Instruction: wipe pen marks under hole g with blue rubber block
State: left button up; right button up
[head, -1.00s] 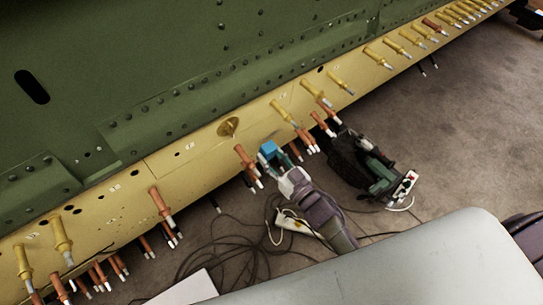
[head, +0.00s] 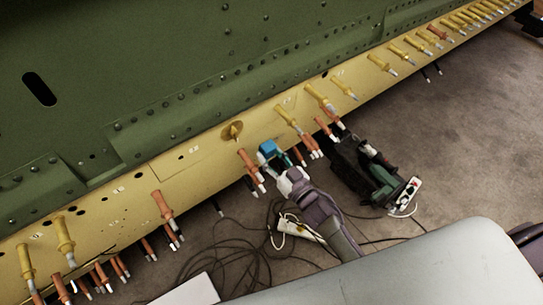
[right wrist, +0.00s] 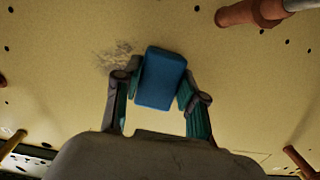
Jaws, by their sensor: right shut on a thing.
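The blue rubber block (head: 268,147) is held against or very close to the yellow panel strip (head: 190,153), right of an orange pin. My right gripper (right wrist: 160,80) is shut on the block, with a finger on each side. In the right wrist view the block (right wrist: 163,72) is slightly tilted. A grey smudge of pen marks (right wrist: 114,54) shows on the panel just left of the block, partly behind the left finger. I cannot tell whether block and panel touch. The hole labels are too small to read, so I cannot pick out hole g. My left gripper is not in view.
Orange pins (head: 249,166) and yellow pins (head: 286,117) stick out along the strip on both sides of the gripper. A brass disc (head: 232,131) sits left above it. A dark green machine (head: 375,178) and loose cables (head: 235,250) lie below on the floor.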

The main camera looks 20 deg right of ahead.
aim_at(281, 137)
jog(key=shift+d, duration=0.1)
jog(key=shift+w+d, duration=0.2)
jog(key=shift+d, duration=0.45)
jog(key=shift+w+d, duration=0.25)
jog(key=shift+d, duration=0.35)
jog(key=shift+w+d, duration=0.2)
jog(key=shift+d, duration=0.45)
jog(key=shift+w+d, duration=0.25)
jog(key=shift+d, duration=0.35)
jog(key=shift+w+d, duration=0.3)
jog(key=shift+d, duration=0.35)
jog(key=shift+w+d, duration=0.25)
jog(key=shift+d, duration=0.35)
jog(key=shift+s+a+r, duration=0.1)
jog(key=shift+s+a, duration=0.25)
jog(key=shift+a, duration=0.5)
jog(key=shift+s+a+p, duration=0.25)
jog(key=shift+s+a, duration=0.1)
jog(key=shift+a, duration=0.7)
jog(key=shift+s+a+p, duration=0.2)
jog(key=shift+s+a, duration=0.15)
jog(key=shift+a, duration=0.65)
jog(key=shift+s+a+p, duration=0.25)
jog(key=shift+s+a, duration=0.1)
jog(key=shift+a, duration=0.7)
